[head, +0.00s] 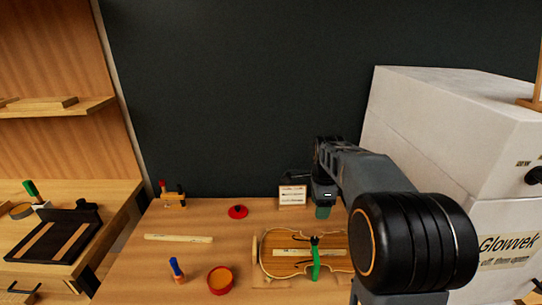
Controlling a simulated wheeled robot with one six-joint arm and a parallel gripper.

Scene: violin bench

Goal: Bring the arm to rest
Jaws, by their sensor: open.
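My arm reaches in from the lower right of the head view, over the right part of the bench (133,272). My gripper (297,177) is small and dark at the arm's far end, above a small framed card (292,195). It is open, and I see nothing held in it. Its fingertips are hard to make out against the dark wall. A violin body (280,262) lies on the bench in front of the arm's end, with a green clamp (316,262) across it. My arm hides the violin's right end.
A pale strip (178,238), a red lid (238,211), a round red tin (220,280) and a blue-orange tube (176,270) stand or lie on the bench. A small rack (173,199) is at the back left. A large white cabinet (450,120) rises close on the right.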

